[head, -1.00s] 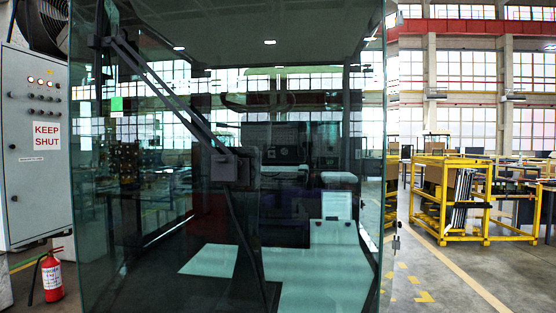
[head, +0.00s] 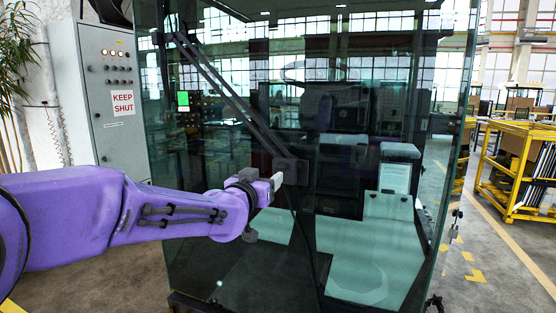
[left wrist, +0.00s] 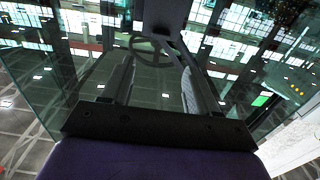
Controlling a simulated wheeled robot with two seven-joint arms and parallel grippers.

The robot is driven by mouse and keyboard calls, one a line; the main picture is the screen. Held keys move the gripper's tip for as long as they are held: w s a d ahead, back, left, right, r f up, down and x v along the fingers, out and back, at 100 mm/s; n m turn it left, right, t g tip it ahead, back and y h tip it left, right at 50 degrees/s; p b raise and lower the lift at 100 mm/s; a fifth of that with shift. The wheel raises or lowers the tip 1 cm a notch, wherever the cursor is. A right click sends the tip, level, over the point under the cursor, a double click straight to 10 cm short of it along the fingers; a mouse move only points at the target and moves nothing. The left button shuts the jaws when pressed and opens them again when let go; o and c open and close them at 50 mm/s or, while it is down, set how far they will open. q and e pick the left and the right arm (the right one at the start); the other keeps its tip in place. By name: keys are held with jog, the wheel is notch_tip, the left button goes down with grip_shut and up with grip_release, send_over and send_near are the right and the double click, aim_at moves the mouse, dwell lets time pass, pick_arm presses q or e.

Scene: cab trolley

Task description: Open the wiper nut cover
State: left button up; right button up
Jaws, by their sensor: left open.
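The black wiper arm (head: 235,98) slants down across the cab's dark glass from the upper left to a square dark block (head: 291,171) at its lower end. I cannot make out for certain which part is the nut cover. My left gripper (head: 276,182) is just left of and slightly below that block in the head view, seen side-on. In the left wrist view its two fingers (left wrist: 163,82) stand apart with nothing between them. A dark wiper part (left wrist: 174,16) shows beyond them at the top. My right gripper is out of view.
The cab's glass front (head: 360,120) is close behind the gripper. A grey control cabinet (head: 105,80) with a KEEP SHUT sign stands left of the cab. A yellow frame cart (head: 515,165) is at the right, with open floor between.

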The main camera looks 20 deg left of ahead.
aim_at(280, 165)
pick_arm(q)
jog(key=w+p, duration=0.5)
jog(key=w, duration=0.5)
jog(key=shift+w+d, duration=0.1)
jog(key=shift+d, duration=0.05)
jog(key=shift+w+f, duration=0.15)
jog(key=shift+w, duration=0.1)
